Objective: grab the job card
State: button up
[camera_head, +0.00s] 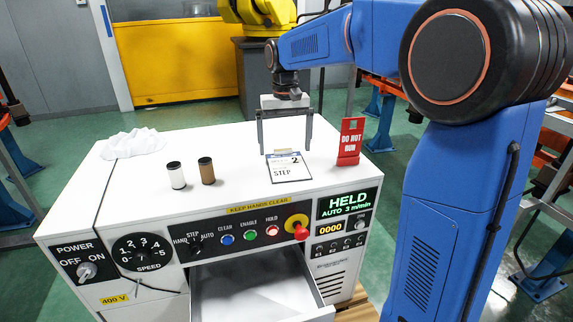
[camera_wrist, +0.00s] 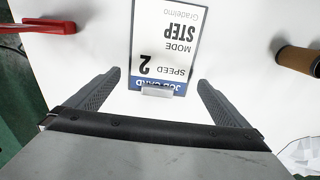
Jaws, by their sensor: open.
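The job card (camera_head: 288,168) is a white card with a dark border and a blue header strip, lying on the white cabinet top. It reads "2" and "STEP". In the wrist view the job card (camera_wrist: 163,40) appears upside down, with a small pale tab (camera_wrist: 157,91) at its header end. My gripper (camera_head: 285,150) is open above the card's header end, with nothing held. In the wrist view the fingers of my gripper (camera_wrist: 158,82) stand wide apart on either side of the header end. I cannot tell the exact height of the fingertips above the top.
A red "DO NOT RUN" sign (camera_head: 350,141) stands right of the card. A white spool (camera_head: 176,175) and a brown spool (camera_head: 207,171) stand to the left. A crumpled white cloth (camera_head: 133,144) lies farther left. An open drawer (camera_head: 258,290) juts out below the control panel (camera_head: 265,230).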

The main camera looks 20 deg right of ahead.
aim_at(287, 164)
jog(key=shift+f, duration=1.3)
jog(key=shift+c, duration=0.3)
jog(key=c, duration=0.8)
